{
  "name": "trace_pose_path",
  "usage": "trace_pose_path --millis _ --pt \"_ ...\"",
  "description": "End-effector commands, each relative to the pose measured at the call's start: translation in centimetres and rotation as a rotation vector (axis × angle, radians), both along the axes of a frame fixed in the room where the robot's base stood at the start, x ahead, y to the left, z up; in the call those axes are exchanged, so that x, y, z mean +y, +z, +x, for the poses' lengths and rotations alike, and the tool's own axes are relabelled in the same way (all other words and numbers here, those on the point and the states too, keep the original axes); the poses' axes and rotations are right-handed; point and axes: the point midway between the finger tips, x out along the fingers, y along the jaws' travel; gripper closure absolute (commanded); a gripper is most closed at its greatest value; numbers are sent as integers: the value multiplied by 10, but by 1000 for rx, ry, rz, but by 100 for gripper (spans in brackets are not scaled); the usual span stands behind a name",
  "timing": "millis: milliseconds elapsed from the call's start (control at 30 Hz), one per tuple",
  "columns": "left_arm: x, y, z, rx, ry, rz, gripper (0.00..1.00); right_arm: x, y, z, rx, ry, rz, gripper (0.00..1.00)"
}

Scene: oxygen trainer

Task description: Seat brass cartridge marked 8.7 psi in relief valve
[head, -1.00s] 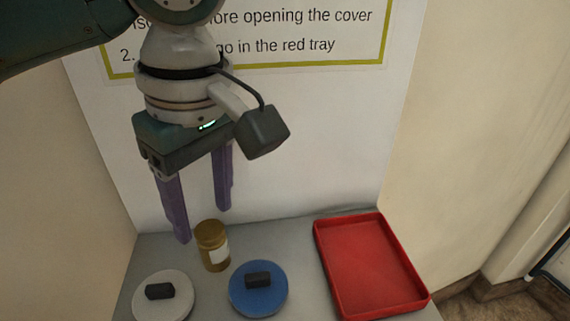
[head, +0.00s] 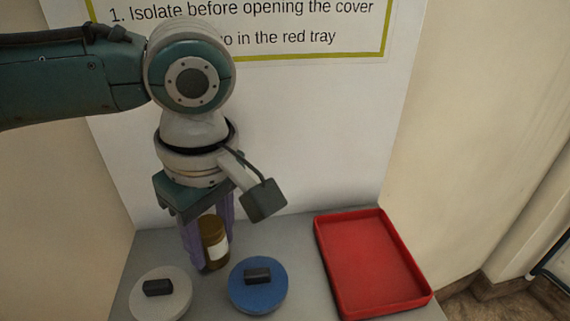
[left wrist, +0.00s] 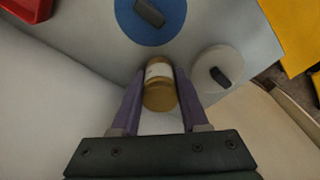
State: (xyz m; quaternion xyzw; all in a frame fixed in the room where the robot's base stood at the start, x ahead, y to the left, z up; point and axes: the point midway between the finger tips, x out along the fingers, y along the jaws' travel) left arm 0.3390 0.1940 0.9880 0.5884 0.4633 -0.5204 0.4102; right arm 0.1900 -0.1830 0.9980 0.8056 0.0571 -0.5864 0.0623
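A brass cartridge (head: 212,229) with a white label stands upright on the grey table; the label is too small to read. It also shows in the left wrist view (left wrist: 159,98), between the two purple fingers. My left gripper (head: 214,252) points down with one finger on each side of the cartridge. In the left wrist view narrow gaps show beside the cartridge's cap, so the fingers look open around it, not clamped. The cartridge rests on the table. No relief valve can be made out. My right gripper is not in view.
A white round cover (head: 150,298) and a blue round cover (head: 266,295), each with a black handle, lie on the table in front of the cartridge. An empty red tray (head: 371,262) lies at the right. A white panel with a sign (head: 300,59) stands behind.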

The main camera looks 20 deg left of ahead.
Motion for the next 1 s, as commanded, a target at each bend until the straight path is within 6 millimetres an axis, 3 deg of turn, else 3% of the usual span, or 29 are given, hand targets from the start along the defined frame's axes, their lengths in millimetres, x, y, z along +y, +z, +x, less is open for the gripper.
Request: trace_pose_path --millis 33,300,767,1000 --pt "0 0 0 0 0 0 70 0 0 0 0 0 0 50" --pt "0 0 0 0 0 0 100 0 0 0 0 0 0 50" --pt "0 1 0 -1 0 0 100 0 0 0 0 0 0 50" --pt "0 21 1 -3 1 -3 100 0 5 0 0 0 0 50"
